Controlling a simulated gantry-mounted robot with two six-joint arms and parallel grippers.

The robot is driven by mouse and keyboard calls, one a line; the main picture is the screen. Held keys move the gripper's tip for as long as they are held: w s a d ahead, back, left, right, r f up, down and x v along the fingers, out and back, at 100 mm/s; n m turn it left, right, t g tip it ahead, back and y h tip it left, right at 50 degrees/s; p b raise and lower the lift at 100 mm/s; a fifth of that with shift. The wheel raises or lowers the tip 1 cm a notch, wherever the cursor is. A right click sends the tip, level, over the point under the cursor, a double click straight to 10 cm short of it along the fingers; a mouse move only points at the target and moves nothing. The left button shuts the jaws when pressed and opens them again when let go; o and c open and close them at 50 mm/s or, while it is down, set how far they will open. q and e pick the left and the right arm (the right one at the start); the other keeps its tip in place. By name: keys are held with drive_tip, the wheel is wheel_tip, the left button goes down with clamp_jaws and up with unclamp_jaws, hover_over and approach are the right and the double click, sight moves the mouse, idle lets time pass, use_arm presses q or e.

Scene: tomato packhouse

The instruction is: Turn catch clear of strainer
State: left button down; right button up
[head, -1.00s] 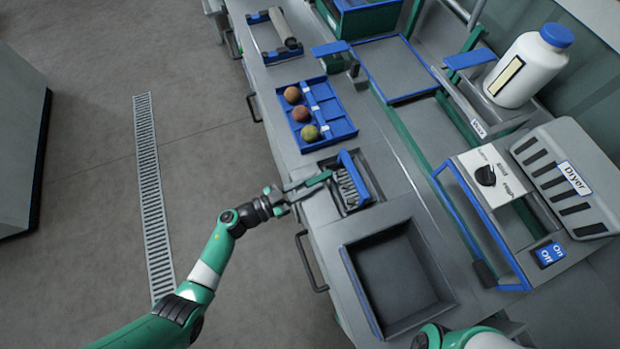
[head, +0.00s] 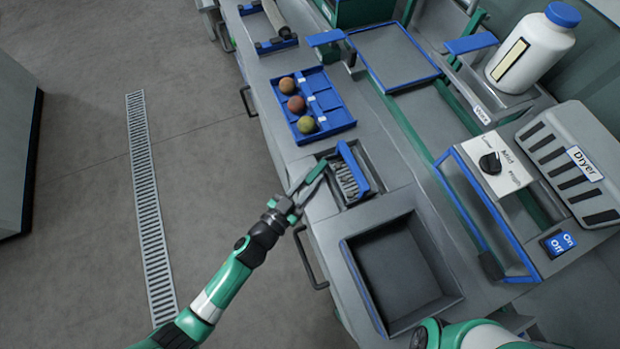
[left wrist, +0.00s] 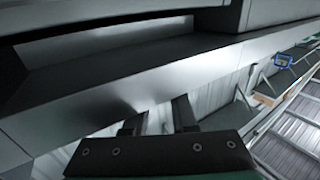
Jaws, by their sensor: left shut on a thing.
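The strainer (head: 345,182) is a dark slatted insert in a small recess of the grey bench, with a raised blue bar (head: 353,166) along it. My left gripper (head: 310,182) is at the recess's left edge, beside the strainer, and is shut on the catch. The catch is too small and too covered by the fingers to make out, so its angle cannot be told. In the left wrist view, the two dark fingers (left wrist: 158,120) reach toward the bench's grey metal edge. My right gripper is not in view.
An empty square basin (head: 400,268) lies in front of the strainer. A blue tray (head: 338,118) with three round fruits is behind it. A dryer (head: 575,165) with a knob stands at the right. A bench handle (head: 308,260) sticks out below my left gripper. The floor at left is open.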

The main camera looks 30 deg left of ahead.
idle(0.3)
use_arm(q)
drive_tip(key=c, duration=0.7)
unclamp_jaws()
drive_tip(key=s, duration=0.3)
drive_tip(key=s+a+p, duration=0.1)
drive_tip(key=s, duration=0.3)
drive_tip(key=s+a+p, duration=0.1)
drive_tip(key=s, duration=0.3)
drive_tip(key=shift+s, duration=0.25)
